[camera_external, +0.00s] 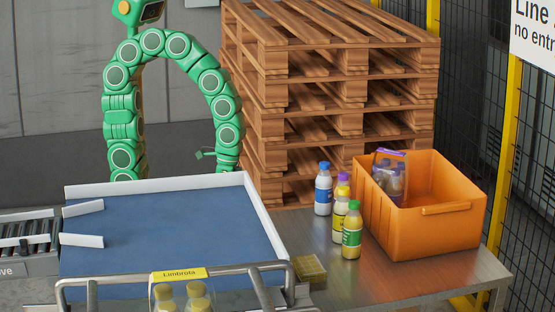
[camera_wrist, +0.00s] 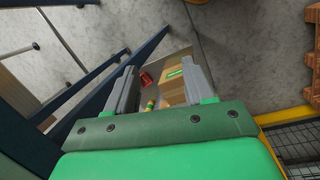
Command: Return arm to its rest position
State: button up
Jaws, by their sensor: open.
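My green segmented arm (camera_external: 152,42) arches up behind the blue-surfaced table and bends down on its right side, close to the pallet stack. Its lower end is partly hidden by the table's white rim, and the gripper's jaws cannot be made out clearly there. In the wrist view my gripper (camera_wrist: 158,68) has its two grey fingers apart with nothing held between them. It points toward the grey floor, where a tan box (camera_wrist: 172,90) and a small red item (camera_wrist: 146,78) show beyond the fingers.
A stack of wooden pallets (camera_external: 330,65) stands right beside the arm. An orange crate (camera_external: 430,222) holding a pack of bottles and several loose bottles (camera_external: 340,215) stand on the metal table at right. The blue surface (camera_external: 170,235) is mostly clear. Dark beams (camera_wrist: 95,95) cross the wrist view's left.

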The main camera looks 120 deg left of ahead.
jog(key=s+r+m+g+y, duration=0.3)
jog(key=s+r, duration=0.1)
jog(key=s, duration=0.6)
jog(key=s+d+r+m+t, duration=0.1)
jog(key=s+d+r+m, duration=0.1)
jog(key=d, duration=0.6)
jog(key=shift+s+d+r, duration=0.2)
jog(key=shift+s+r, duration=0.55)
jog(key=shift+r, duration=0.35)
